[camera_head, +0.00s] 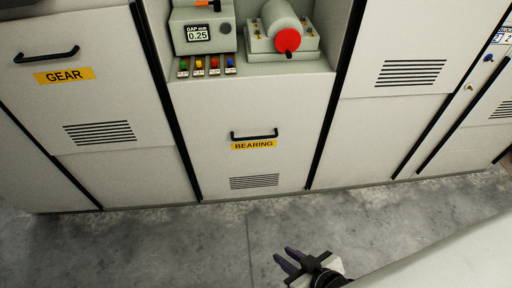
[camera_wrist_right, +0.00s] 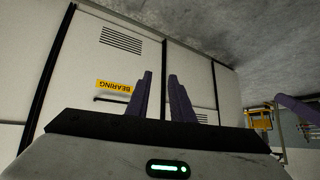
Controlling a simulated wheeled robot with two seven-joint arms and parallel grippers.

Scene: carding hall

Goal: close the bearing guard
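The bearing guard (camera_head: 220,145) is a pale panel with a black bar handle (camera_head: 254,135) and a yellow BEARING label (camera_head: 254,145). It sits lower than the panels beside it, below an open recess. It also shows upside down in the right wrist view (camera_wrist_right: 85,65), with its label (camera_wrist_right: 114,86). My right gripper (camera_head: 284,255) is in front of and below the guard, apart from the handle. Its dark fingers (camera_wrist_right: 160,75) are spread with nothing between them. My left gripper is not in view.
The recess above holds a gap gauge (camera_head: 198,32), coloured switches and a roller with a red end (camera_head: 287,40). A GEAR panel (camera_head: 100,100) stands at left, another vented panel (camera_head: 385,110) at right. Grey floor (camera_head: 180,245) is clear. A yellow object (camera_wrist_right: 260,118) stands far off.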

